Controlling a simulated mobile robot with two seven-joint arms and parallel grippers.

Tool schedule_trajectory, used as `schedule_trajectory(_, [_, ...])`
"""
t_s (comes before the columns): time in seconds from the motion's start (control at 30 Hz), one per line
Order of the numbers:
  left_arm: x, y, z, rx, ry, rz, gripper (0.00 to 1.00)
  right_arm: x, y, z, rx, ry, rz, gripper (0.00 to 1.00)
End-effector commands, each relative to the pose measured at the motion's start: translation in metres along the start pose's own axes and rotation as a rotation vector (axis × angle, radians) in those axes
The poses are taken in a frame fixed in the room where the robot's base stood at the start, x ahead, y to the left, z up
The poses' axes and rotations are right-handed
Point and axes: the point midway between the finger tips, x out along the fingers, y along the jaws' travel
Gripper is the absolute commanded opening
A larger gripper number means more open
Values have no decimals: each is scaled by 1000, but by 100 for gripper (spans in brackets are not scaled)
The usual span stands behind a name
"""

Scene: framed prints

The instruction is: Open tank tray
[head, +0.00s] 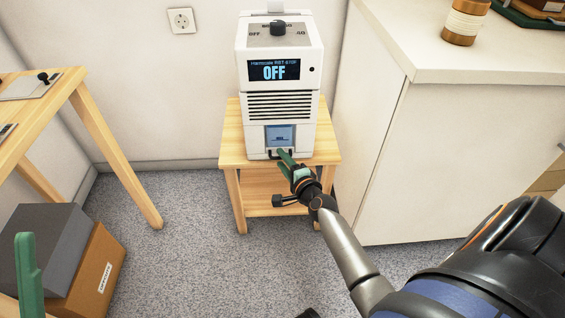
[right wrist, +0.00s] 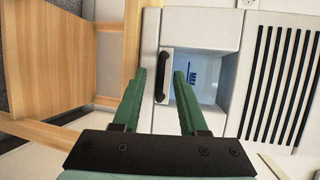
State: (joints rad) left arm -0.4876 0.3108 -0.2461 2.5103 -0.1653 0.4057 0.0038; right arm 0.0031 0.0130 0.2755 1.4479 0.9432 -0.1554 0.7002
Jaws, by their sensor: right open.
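A white appliance (head: 279,62) with an "OFF" display stands on a small wooden stand. The tank tray (head: 258,142) is its low front section, with a bluish window and a dark bar handle; it looks flush with the body. In the right wrist view the handle (right wrist: 162,76) lies between the tips of my right gripper (right wrist: 161,74). My right gripper (head: 288,156) is open and empty at the tray front; I cannot tell whether its fingers touch the handle. One green finger of my left gripper (head: 27,275) shows at the lower left, away from the appliance.
The wooden stand (head: 232,152) has a lower shelf. A white cabinet (head: 465,150) stands close on the right, with a bottle (head: 462,22) on top. A wooden table (head: 72,84) and boxes (head: 50,245) are on the left. Grey floor lies open between them.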

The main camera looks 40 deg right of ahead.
Motion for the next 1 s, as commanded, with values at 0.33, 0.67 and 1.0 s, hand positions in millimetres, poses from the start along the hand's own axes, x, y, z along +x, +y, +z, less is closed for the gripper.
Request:
schedule_trajectory(0.33, [-1,1,1,-3,0,4,50,4,0,0,-1,0,0,42])
schedule_trajectory(0.67, [-1,2,1,-3,1,5,50,4,0,0,-1,0,0,7])
schedule_trajectory(1.0, [-1,2,0,-2,2,5,50,4,0,0,-1,0,0,0])
